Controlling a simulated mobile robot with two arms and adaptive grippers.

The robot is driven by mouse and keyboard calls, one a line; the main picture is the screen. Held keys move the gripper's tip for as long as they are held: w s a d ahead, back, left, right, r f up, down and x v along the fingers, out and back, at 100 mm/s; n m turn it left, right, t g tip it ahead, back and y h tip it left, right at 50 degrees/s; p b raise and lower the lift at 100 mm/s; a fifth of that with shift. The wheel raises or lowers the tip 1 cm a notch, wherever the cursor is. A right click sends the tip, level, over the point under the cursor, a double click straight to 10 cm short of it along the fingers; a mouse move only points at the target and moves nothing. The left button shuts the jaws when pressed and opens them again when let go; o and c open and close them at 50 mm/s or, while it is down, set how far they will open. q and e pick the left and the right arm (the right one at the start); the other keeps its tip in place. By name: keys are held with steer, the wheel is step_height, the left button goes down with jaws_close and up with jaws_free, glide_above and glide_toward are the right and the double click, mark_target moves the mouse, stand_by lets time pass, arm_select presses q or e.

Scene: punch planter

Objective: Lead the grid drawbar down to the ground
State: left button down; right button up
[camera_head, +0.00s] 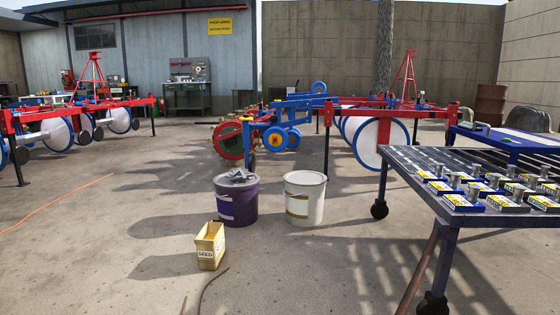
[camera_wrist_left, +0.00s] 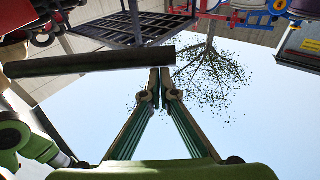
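The brown drawbar (camera_head: 415,266) slants from under the front of the grid trolley (camera_head: 408,180) down to the left and leaves the bottom edge of the head view. In the left wrist view a dark bar (camera_wrist_left: 85,62), apparently the drawbar, lies across the picture, its right end just past my left fingertips. My left gripper (camera_wrist_left: 160,72) has its fingers drawn together at this bar and seems shut on it; the exact contact is hidden. The trolley's dark grid (camera_wrist_left: 135,28) shows beyond. My right gripper is in neither view.
Concrete floor before the trolley is mostly clear.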

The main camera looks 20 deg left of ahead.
arm_select(q)
steer(key=shift+f, duration=0.3)
